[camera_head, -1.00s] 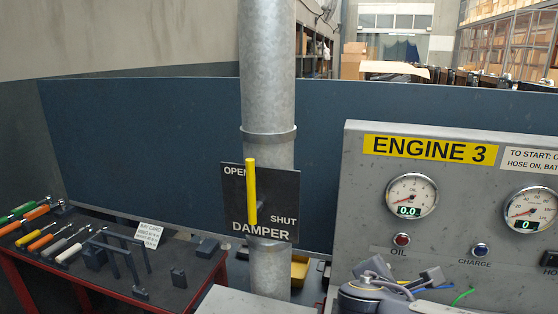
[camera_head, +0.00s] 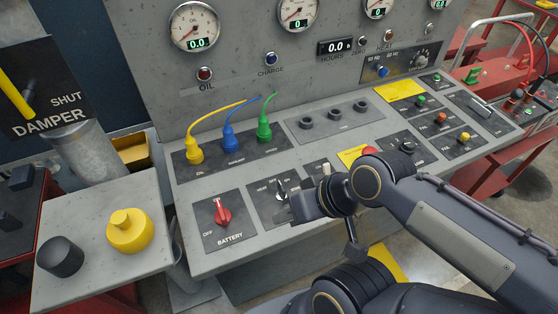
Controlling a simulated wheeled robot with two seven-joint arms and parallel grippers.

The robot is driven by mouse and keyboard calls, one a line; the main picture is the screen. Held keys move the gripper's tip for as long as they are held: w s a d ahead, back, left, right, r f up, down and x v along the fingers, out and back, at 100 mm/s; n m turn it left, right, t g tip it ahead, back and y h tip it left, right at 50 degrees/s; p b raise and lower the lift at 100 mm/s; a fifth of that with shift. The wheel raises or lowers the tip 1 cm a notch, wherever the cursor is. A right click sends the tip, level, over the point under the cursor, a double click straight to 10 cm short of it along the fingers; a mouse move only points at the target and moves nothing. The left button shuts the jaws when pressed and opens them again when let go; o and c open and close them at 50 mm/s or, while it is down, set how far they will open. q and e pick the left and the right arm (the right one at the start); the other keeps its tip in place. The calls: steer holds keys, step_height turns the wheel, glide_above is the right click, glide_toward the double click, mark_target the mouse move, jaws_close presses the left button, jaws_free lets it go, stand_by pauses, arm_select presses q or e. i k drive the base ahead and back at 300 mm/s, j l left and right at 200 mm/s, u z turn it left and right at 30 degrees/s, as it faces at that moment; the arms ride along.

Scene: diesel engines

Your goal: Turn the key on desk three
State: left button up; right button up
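The grey desk of engine three (camera_head: 210,262) fills the middle of the head view. On its front strip is a small dark plate with a silver switch (camera_head: 281,189), which looks like the key; its lettering is too small to read fully. My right gripper (camera_head: 300,207) comes in from the right and is just right of this switch, over the plate's right edge. I cannot tell whether it touches the switch. Its fingers are too dark and foreshortened to show a gap. A red battery switch (camera_head: 221,212) is left of the key plate. My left gripper is not in view.
Yellow, blue and green plugs with cables (camera_head: 231,143) stand behind the key plate. Gauges (camera_head: 195,27) line the upright panel. A side stand holds a yellow cap (camera_head: 130,232) and a black knob (camera_head: 60,256). The damper plate (camera_head: 45,90) is at left, a red cart (camera_head: 500,165) at right.

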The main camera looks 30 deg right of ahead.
mark_target(281, 194)
steer(key=k+l+z, duration=0.15)
steer(key=z, duration=0.25)
steer(key=k+l+z, duration=0.1)
steer(key=z, duration=0.3)
steer(key=l, duration=0.1)
